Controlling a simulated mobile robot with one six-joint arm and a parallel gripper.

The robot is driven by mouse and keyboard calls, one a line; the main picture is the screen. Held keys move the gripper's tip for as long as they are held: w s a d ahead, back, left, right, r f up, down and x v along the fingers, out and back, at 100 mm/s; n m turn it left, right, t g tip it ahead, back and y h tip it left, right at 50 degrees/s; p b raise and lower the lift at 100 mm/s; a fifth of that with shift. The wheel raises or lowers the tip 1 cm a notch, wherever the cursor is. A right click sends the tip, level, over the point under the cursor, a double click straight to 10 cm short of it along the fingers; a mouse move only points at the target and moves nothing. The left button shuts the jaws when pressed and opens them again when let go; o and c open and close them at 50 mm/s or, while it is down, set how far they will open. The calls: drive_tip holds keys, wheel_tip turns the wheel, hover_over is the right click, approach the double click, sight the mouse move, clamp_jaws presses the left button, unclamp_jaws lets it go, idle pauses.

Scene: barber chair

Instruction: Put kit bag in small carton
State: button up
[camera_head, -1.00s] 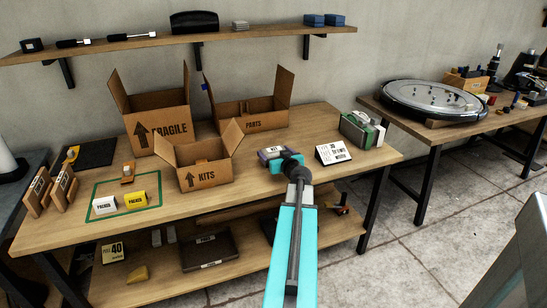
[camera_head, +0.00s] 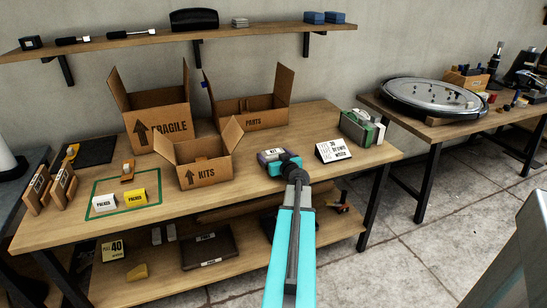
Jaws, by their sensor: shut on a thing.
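The small carton (camera_head: 206,174), marked KITS, stands open near the front edge of the workbench with its flaps up. The kit bag (camera_head: 270,154), a small dark pouch with a white KIT label, is on the bench top to the right of the carton. My gripper (camera_head: 279,161) is at the bag, shut on it from the front right. My wrist and arm hide part of the bag and the fingertips. I cannot tell whether the bag is clear of the bench surface.
A larger FRAGILE carton (camera_head: 155,126) and a PARTS carton (camera_head: 255,119) stand behind the small carton. A white sign (camera_head: 333,152) and a green-and-white case (camera_head: 361,128) are to the right.

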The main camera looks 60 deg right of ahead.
drive_tip(key=shift+f+b, duration=0.2)
drive_tip(key=shift+b, duration=0.25)
drive_tip(key=o, duration=1.2)
drive_tip(key=shift+r+p, duration=0.2)
drive_tip(key=shift+p, duration=1)
drive_tip(key=v, duration=0.1)
drive_tip(key=b+v, duration=0.1)
drive_tip(key=shift+s+a+f, duration=0.15)
drive_tip(key=shift+s+a, duration=0.05)
drive_tip(key=shift+a, duration=0.05)
drive_tip(key=shift+b+v, duration=0.3)
drive_tip(key=shift+v, duration=0.8)
drive_tip(key=v, duration=0.3)
drive_tip(key=b+v, duration=0.1)
drive_tip(key=v, duration=0.2)
drive_tip(key=shift+w+a+r, duration=0.15)
drive_tip(key=shift+a+r, duration=0.05)
drive_tip(key=shift+a, duration=0.05)
drive_tip(key=shift+r+p, duration=0.2)
drive_tip(key=shift+p, duration=0.85)
drive_tip(key=p, duration=0.3)
drive_tip(key=s+p, duration=0.1)
drive_tip(key=p, duration=0.2)
drive_tip(key=shift+a+r, duration=0.15)
drive_tip(key=shift+a, duration=0.25)
